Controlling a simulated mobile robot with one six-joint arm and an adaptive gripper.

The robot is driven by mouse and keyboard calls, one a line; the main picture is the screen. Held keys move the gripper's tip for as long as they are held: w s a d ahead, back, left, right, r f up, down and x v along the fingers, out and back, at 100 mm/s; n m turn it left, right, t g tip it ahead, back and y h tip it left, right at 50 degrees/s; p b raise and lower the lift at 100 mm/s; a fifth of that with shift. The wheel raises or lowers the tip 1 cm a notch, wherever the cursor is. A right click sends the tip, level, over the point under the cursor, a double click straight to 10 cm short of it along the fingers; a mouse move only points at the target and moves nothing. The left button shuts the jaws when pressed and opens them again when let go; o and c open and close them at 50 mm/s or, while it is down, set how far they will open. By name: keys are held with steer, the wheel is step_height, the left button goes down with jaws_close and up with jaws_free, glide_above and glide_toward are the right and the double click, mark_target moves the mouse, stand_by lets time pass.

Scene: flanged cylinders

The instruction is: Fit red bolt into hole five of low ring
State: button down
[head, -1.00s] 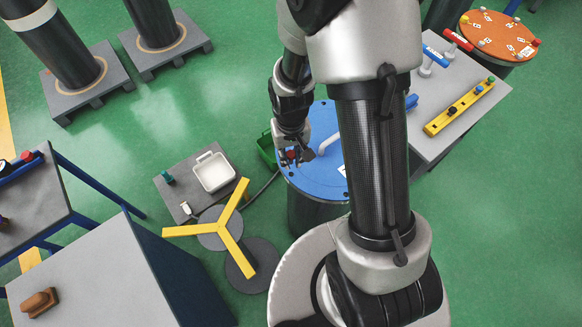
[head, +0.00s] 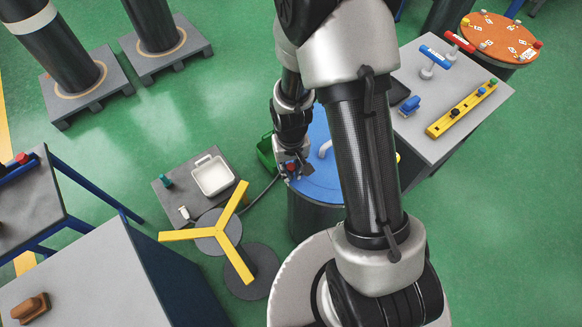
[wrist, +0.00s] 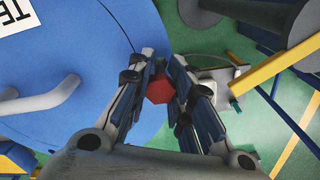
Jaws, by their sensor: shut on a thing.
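My gripper (head: 291,172) is shut on the red bolt (wrist: 160,90), whose six-sided red head shows between the fingers in the wrist view. The red also shows small in the head view (head: 291,166). The blue flange disc (head: 318,190), probably the low ring, tops a dark cylinder. My gripper is at its left rim; in the wrist view the fingers overlap the edge of the blue disc (wrist: 85,75). The bolt's shank, and whether it touches the disc, are hidden. No hole can be made out under the bolt, and my arm covers much of the disc.
A grey handle (wrist: 40,102) rises from the disc. A low table with a white tray (head: 213,176) and a yellow three-armed stand (head: 217,232) are at left. A grey table (head: 440,100) with a yellow bar (head: 461,108) and an orange disc (head: 500,38) are at right.

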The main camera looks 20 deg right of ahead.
steer(key=shift+f, duration=0.3)
steer(key=c, duration=1.4)
jaws_free()
steer(key=shift+r, duration=0.1)
steer(key=shift+r, duration=0.1)
step_height(320, 180, up, 13)
steer(key=p, duration=0.5)
step_height(320, 180, up, 15)
steer(key=t, duration=0.2)
glide_above(291, 167)
steer(key=s, duration=0.4)
steer(key=shift+s+r+n+t, duration=0.15)
steer(key=shift+s+r+t, duration=0.3)
steer(key=shift+s+r, duration=1.2)
steer(key=shift+s+r+n+t, duration=0.2)
steer(key=shift+s+r+t, duration=0.2)
steer(key=shift+s+r, duration=1.25)
steer(key=shift+s+r+n+t, duration=0.15)
steer(key=shift+s+r+t, duration=0.6)
steer(key=shift+s, duration=1.5)
steer(key=shift+r+g, duration=0.25)
steer(key=shift+g, duration=0.05)
